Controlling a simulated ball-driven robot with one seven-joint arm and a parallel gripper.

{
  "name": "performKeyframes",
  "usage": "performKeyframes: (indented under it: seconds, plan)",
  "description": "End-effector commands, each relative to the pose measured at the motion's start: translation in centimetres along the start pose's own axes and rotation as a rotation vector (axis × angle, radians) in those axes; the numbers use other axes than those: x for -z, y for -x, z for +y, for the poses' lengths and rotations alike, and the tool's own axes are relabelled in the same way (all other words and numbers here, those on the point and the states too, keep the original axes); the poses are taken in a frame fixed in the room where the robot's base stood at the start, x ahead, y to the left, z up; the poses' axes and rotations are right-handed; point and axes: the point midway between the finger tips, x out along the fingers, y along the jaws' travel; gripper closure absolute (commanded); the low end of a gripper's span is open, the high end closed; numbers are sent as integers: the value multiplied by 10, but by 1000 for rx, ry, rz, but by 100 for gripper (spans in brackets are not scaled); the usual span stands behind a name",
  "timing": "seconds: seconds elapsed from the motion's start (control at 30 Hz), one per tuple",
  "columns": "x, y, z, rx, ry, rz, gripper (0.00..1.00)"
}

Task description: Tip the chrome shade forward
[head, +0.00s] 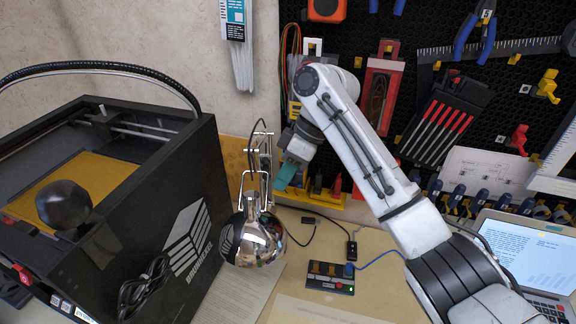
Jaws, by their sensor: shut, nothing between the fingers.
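The chrome shade (263,240) is a shiny rounded lamp head that hangs low over the desk, beside the black printer. Its jointed metal lamp arm (252,160) rises behind and above it. My gripper (281,188) has teal fingers and is shut and empty. In the picture it is above and to the right of the shade, close to the right of the lamp arm. I see a gap between the fingers and the shade; whether they touch the lamp arm, I cannot tell.
A black 3D printer (120,235) stands directly left of the shade. A small circuit board (330,278) with a blue cable lies on the desk to the right. A laptop (528,258) is at the far right. A pegboard (450,40) with tools hangs behind.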

Motion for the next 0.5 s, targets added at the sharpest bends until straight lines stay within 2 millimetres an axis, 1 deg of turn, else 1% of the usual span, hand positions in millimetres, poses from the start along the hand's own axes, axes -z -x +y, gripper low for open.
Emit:
performKeyframes:
  seconds: [0.03,0.2,0.33,0.5]
  plan:
    - [0,-9,-1,2,0,-2,100]
    - [0,-36,-1,1,-2,-2,100]
    - [0,-49,0,1,-1,-1,100]
    - [0,-56,0,0,0,-1,100]
